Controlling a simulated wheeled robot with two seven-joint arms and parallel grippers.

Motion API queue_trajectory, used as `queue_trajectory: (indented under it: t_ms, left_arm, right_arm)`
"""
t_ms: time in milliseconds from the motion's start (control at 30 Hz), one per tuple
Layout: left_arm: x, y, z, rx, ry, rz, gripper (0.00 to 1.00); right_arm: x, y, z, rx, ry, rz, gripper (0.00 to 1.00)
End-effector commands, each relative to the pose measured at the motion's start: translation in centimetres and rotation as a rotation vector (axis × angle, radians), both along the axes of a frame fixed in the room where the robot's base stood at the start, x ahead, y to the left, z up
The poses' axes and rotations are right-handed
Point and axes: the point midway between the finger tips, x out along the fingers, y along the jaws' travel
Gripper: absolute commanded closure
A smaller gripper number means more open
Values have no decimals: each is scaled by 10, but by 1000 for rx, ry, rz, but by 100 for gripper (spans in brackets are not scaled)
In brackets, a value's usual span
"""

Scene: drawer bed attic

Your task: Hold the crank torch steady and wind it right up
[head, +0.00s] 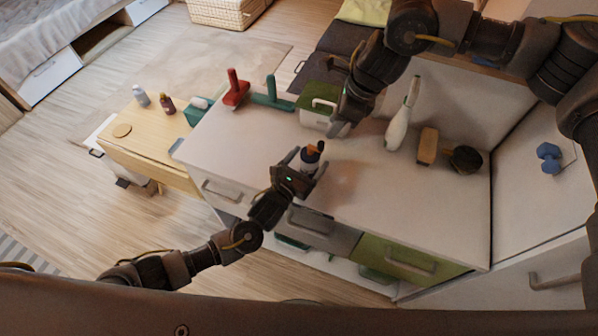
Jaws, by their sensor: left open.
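A small dark and pale object with an orange knob, which looks like the crank torch (309,154), stands on the white counter top (240,150). My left gripper (305,165) is open, with its two fingers on either side of the torch's body. I cannot tell whether the fingers touch it. My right gripper (340,127) points down, a little behind and to the right of the torch, in front of a green and white box. It is apart from the torch. Its fingers are too dark and overlapped to show their opening.
A red tool (235,90), a green tool (271,96) and the green-lidded box (312,118) stand along the back. A white bottle-like item (398,130), a brown block (427,146) and a dark round item (466,159) are at right. The counter's front right is clear.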

Motion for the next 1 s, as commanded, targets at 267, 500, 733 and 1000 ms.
queue_trajectory:
  t_ms: [267, 500, 733, 1000]
  left_arm:
    - [25, -14, 0, 0, 1, 1, 23]
    - [28, -16, 0, -1, 1, 0, 23]
    - [28, -16, 0, -1, 1, 0, 38]
    - [28, -16, 0, -1, 1, 0, 74]
  right_arm:
    - [0, 0, 0, 0, 0, 0, 64]
    - [0, 0, 0, 0, 0, 0, 64]
    - [0, 0, 0, 0, 0, 0, 64]
    - [0, 0, 0, 0, 0, 0, 64]
